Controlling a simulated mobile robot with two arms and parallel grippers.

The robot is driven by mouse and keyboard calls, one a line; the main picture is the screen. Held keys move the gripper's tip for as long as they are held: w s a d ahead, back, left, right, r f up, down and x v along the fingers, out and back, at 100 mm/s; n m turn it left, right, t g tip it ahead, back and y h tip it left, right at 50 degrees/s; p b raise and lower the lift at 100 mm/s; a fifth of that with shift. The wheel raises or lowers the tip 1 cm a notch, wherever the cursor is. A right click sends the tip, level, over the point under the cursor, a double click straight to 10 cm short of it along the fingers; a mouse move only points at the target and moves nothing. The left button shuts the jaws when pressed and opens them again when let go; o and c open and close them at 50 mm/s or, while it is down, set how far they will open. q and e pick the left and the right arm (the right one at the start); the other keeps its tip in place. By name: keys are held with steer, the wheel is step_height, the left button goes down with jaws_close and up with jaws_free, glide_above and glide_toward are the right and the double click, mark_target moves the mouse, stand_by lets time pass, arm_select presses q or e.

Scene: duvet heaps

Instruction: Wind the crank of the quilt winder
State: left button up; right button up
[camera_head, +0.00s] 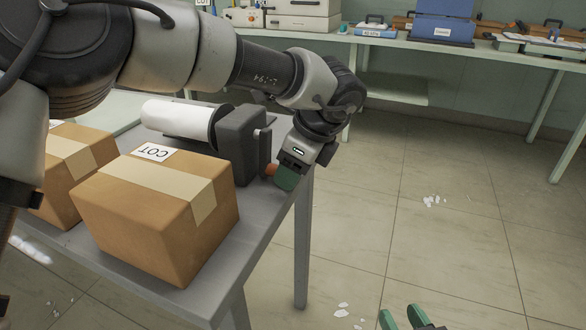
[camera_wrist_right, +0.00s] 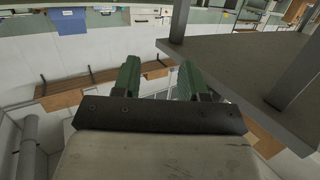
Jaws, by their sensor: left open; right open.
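The quilt winder sits on the grey table, with a white roll (camera_head: 178,121) at its left and a dark grey housing (camera_head: 238,140) at its right. Its crank (camera_head: 264,150) is on the housing's right side and ends in an orange handle (camera_head: 270,170). My left gripper (camera_head: 285,180) is at the handle, its green fingers pointing down. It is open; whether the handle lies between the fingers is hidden. My right gripper (camera_head: 403,318) is open and empty, low over the floor right of the table. Its two green fingers also show apart in the right wrist view (camera_wrist_right: 160,80).
Two cardboard boxes share the grey table (camera_head: 255,235): one labelled COT (camera_head: 155,215) in front of the winder, another (camera_head: 75,165) at the left. A back bench (camera_head: 480,55) carries cases and a blue box (camera_head: 443,27). White scraps (camera_head: 433,201) lie on the otherwise open floor.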

arm_select(q)
jaws_close()
stand_by(0.4)
